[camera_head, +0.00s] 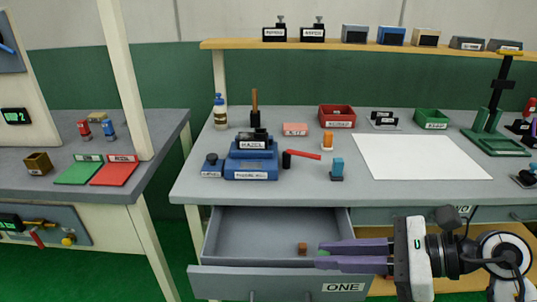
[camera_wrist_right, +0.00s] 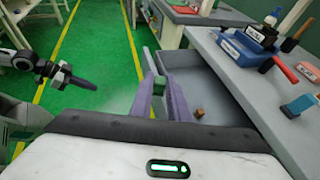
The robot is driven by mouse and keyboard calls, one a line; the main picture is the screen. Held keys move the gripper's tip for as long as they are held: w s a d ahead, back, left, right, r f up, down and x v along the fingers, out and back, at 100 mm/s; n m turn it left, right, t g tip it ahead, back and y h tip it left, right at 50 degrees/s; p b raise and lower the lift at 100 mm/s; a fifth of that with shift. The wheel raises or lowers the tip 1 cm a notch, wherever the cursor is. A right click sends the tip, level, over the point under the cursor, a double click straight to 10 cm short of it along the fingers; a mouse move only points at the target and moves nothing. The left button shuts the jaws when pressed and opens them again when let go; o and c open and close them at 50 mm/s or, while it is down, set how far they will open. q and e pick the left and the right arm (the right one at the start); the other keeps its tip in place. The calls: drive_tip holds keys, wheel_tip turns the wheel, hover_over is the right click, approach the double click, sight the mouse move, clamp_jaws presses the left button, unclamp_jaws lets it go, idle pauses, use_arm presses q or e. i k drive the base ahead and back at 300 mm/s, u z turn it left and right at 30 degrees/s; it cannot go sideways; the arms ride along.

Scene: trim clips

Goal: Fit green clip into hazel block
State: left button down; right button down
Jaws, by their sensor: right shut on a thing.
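The hazel block (camera_head: 258,136) is a dark block with a HAZEL label, seated on a blue fixture on the table. It also shows in the right wrist view (camera_wrist_right: 254,32). My right gripper (camera_head: 322,256) is over the open drawer, at its front right, well below and to the right of the block. Its purple fingers are shut on the small green clip (camera_wrist_right: 160,83), which is mostly hidden by the fingers in the head view. My left gripper (camera_wrist_right: 75,78) shows only at the left of the right wrist view, over the green floor; its jaw state is unclear.
The drawer labelled ONE (camera_head: 230,283) is pulled out, with a small brown piece (camera_head: 302,248) inside. A red-handled tool (camera_head: 302,155), a blue piece (camera_head: 337,168) and an orange piece (camera_head: 327,140) stand right of the fixture. A white sheet (camera_head: 420,157) is bare.

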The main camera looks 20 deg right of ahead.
sight(261, 135)
drive_tip(key=z, duration=0.05)
drive_tip(key=k, duration=0.6)
drive_tip(key=u, duration=0.9)
drive_tip(key=i, duration=1.6)
drive_tip(key=z, duration=0.95)
